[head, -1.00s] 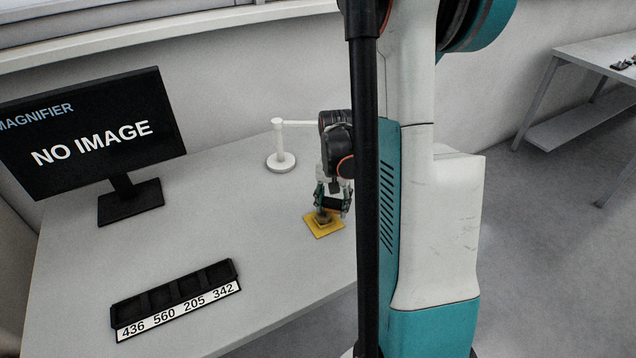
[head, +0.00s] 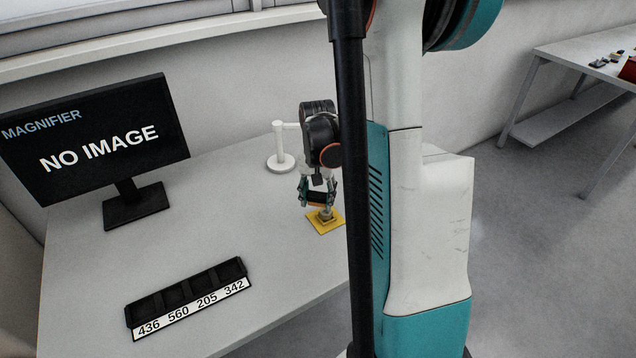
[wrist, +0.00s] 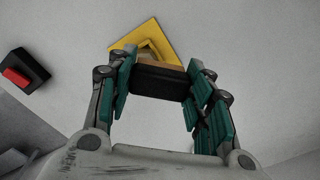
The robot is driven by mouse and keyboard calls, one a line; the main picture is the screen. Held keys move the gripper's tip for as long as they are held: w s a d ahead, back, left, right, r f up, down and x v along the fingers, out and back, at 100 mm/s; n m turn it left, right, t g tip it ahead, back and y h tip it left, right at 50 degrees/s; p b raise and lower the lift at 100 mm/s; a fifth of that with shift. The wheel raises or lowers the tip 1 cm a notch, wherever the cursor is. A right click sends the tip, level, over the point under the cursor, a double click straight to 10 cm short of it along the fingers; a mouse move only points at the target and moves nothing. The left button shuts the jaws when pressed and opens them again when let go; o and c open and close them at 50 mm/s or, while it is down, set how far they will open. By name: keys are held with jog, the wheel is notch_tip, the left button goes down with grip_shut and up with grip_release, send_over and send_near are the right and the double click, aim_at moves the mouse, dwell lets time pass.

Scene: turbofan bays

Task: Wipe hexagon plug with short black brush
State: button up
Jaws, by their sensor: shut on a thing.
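My gripper (head: 318,192) is shut on a short black brush (head: 316,198), which lies crosswise between the fingers. The brush also shows in the wrist view (wrist: 158,82). Below and slightly right of it, a small grey-beige plug (head: 326,214) stands on a yellow square holder (head: 337,223) on the table. The holder also shows in the wrist view (wrist: 128,41), where the brush hides most of the plug. I cannot tell whether the brush touches the plug, nor make out the plug's shape.
A black tray (head: 190,292) with number labels lies at the table's front left; its compartments look empty. A monitor (head: 95,140) stands at the back left. A white post (head: 281,150) stands behind the gripper. The wrist view shows a black box with a red button (wrist: 17,76).

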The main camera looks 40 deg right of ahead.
aim_at(318, 194)
jog(key=shift+r+p, duration=1.1)
jog(key=shift+r, duration=0.85)
